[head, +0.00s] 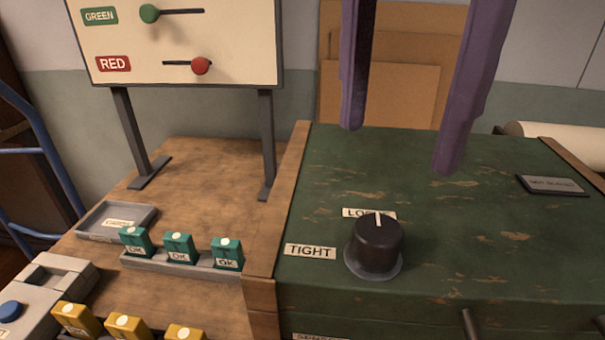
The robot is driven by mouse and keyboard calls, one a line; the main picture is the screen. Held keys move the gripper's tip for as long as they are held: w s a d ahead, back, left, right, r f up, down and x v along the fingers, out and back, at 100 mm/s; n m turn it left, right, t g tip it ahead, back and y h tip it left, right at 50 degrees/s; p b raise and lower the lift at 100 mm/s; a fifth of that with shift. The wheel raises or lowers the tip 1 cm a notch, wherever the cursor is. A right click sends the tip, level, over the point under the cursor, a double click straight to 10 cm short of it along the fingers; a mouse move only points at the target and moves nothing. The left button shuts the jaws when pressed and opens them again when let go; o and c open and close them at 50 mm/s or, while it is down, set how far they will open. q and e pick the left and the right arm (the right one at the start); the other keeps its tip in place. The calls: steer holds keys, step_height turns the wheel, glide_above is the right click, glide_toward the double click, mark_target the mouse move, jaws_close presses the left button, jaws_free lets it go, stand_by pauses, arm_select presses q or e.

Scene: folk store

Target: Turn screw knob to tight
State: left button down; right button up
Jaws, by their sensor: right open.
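The black screw knob (375,246) stands on the green box top (480,240). Its white pointer line is toward the back, at the label reading "LO..." (354,212), which the knob partly hides. The "TIGHT" label (310,252) is to the left of the knob. My right gripper (400,150) comes down from the top of the picture. Its two purple fingers are wide apart, empty, above and behind the knob, and not touching it. My left gripper is not in view.
A board with green and red sliders (180,40) stands at the back left. A rack of green "OK" blocks (180,250) and several yellow blocks (125,325) are at the left. A dark plate (552,184) lies at the right. The green top around the knob is clear.

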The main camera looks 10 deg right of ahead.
mark_target(379, 228)
steer(key=f, duration=0.9)
steer(key=shift+s+d+f, duration=0.1)
steer(key=shift+s+f, duration=0.1)
steer(key=shift+f, duration=0.1)
jaws_close()
